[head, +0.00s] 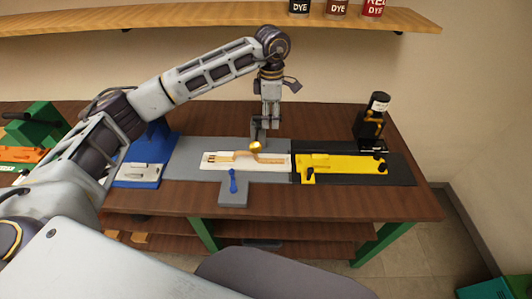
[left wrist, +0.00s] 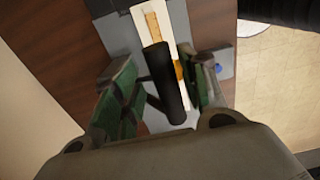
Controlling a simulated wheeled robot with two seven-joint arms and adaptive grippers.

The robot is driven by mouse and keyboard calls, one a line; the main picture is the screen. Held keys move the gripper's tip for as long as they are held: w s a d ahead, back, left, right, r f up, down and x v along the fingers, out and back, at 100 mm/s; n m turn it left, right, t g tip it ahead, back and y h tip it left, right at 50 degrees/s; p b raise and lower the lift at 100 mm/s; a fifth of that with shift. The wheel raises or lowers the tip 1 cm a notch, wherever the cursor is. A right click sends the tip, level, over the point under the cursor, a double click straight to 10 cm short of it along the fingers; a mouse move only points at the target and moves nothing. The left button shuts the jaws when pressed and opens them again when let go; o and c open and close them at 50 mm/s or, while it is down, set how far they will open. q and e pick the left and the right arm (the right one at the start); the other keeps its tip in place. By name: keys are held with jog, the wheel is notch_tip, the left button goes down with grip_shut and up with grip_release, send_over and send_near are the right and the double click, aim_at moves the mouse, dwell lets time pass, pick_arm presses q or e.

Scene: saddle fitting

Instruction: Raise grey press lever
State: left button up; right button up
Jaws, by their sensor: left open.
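The grey press (head: 190,172) stands in the middle of the workbench, with a white plate and tan strap on its base. My left gripper (head: 270,112) points down over the back of the press. In the left wrist view, a black cylindrical handle (left wrist: 165,82), apparently the press lever, shows between the open fingers of my left gripper (left wrist: 160,92). I cannot tell whether they touch it. In the head view, the lever is mostly hidden by the gripper. A brass knob (head: 255,147) shows just in front. My right gripper is not in view.
A yellow fixture (head: 345,166) on a black base and a black upright device (head: 369,125) stand to the right. A blue press (head: 146,160) stands to the left. A shelf (head: 200,17) with dye bottles hangs above.

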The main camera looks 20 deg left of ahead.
pick_arm(q)
jog(key=shift+r+p, duration=1.2)
jog(key=shift+r, duration=1.75)
jog(key=shift+s+f, duration=0.1)
